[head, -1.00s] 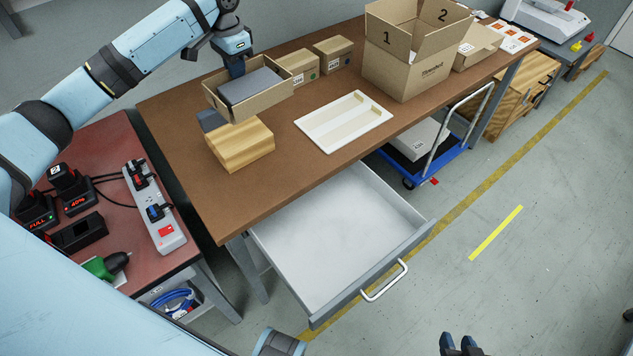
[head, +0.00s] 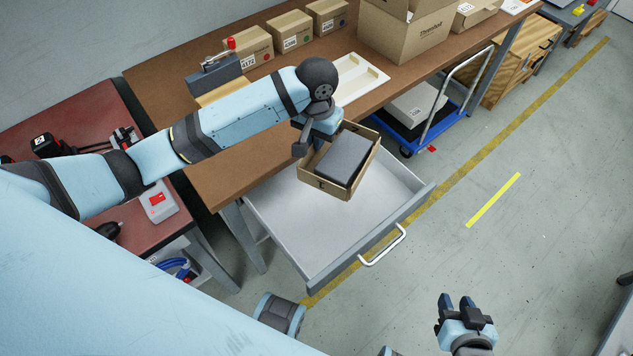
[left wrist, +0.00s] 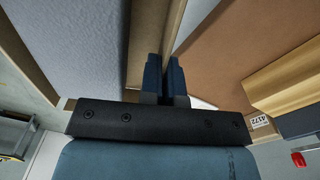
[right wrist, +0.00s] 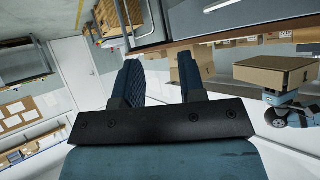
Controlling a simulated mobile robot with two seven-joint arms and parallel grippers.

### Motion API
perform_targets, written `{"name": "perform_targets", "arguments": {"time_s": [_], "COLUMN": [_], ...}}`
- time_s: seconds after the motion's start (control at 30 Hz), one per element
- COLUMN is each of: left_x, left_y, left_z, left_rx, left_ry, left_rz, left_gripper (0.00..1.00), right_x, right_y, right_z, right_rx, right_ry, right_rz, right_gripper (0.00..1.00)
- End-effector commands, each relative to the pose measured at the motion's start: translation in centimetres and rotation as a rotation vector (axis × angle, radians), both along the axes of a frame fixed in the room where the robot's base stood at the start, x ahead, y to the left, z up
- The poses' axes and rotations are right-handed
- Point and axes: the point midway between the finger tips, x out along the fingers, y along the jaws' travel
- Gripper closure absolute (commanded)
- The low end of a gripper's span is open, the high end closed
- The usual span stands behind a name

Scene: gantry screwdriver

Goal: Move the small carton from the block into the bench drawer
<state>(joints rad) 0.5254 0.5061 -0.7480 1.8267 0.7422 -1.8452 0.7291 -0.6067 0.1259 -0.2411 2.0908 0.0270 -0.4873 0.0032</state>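The small carton (head: 366,187) is an open-topped brown box with a dark grey block-like item (head: 344,160) inside. My left gripper (left wrist: 167,80) is shut on the carton's wall, seen close up in the left wrist view. In the head view it holds the carton, slightly tilted, above the open bench drawer (head: 290,235). The drawer is white inside and looks empty; the carton and arm hide part of it. The wooden block (head: 215,95) stands on the bench, partly behind my left arm. My right gripper (head: 457,303) is open and empty, over the floor at lower right.
The brown bench (head: 235,185) carries a white tray (head: 360,82), several closed cartons (head: 290,30) and a large open box (head: 410,35). A blue trolley (head: 425,125) stands beside the drawer. A red side table (head: 60,115) is at left.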

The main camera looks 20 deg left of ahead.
Motion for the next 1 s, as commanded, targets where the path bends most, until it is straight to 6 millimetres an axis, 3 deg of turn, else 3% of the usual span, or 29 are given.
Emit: {"name": "perform_targets", "arguments": {"time_s": [0.1,0.4,0.67,1.0], "left_x": [0.0,0.0,0.0,0.0], "left_y": [0.1,0.1,0.1,0.1], "left_z": [-3.6,-11.3,-13.9,-18.0], "left_rx": [0.002,0.001,0.0,0.001], "left_ry": [0.003,0.002,0.0,0.0], "left_rz": [0.0,-0.001,-0.002,-0.002], "left_gripper": [1.0,1.0,1.0,1.0], "right_x": [0.1,0.0,0.1,0.1], "right_y": [0.1,0.2,0.2,0.3], "right_z": [-0.5,-1.5,-1.0,-1.9], "right_rx": [-0.001,-0.006,-0.008,-0.015], "right_ry": [-0.008,-0.017,-0.032,-0.033], "right_rz": [0.001,0.008,0.011,0.016], "right_gripper": [0.63,0.63,0.63,0.63]}}
